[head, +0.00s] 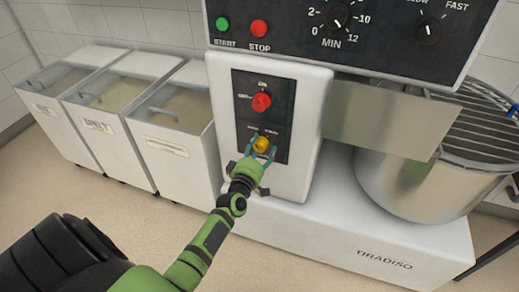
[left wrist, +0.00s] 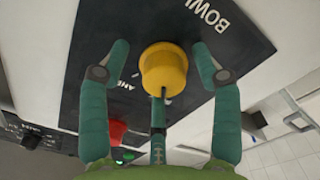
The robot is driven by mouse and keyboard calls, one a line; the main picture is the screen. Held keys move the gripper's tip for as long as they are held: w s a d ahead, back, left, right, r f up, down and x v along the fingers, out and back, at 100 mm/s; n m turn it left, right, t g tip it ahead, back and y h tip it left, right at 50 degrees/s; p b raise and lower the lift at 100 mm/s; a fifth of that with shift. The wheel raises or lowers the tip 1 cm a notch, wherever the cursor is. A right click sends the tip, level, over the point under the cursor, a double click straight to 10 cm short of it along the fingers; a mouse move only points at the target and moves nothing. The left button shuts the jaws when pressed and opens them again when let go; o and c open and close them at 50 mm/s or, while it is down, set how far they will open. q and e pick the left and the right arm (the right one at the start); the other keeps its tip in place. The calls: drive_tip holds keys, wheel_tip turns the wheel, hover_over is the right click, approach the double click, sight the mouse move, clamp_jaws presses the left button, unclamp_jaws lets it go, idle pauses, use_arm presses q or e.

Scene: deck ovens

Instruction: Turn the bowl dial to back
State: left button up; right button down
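The bowl dial is a yellow knob (head: 261,144) low on the dark panel at the front of the mixer column. In the left wrist view the yellow knob (left wrist: 164,70) sits beside the label "BOWL", with a dark mark on its lower rim. My left gripper (head: 262,152) is at the knob. In the left wrist view the left gripper (left wrist: 160,50) is open, with one teal finger on each side of the knob and a third below it. Gaps show between the side fingers and the knob; contact of the third finger is unclear. My right gripper is not in view.
A red knob (head: 261,102) is just above the yellow one. Green start (head: 223,24) and red stop (head: 259,28) buttons and further dials are higher up. A steel bowl (head: 405,185) with a guard stands right. Several white bins (head: 170,150) stand left.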

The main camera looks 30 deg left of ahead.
use_arm(q)
drive_tip(key=shift+s+a, duration=0.1)
drive_tip(key=shift+s, duration=0.1)
drive_tip(key=shift+s, duration=0.3)
drive_tip(key=v, duration=1.1)
drive_tip(key=shift+d, duration=0.25)
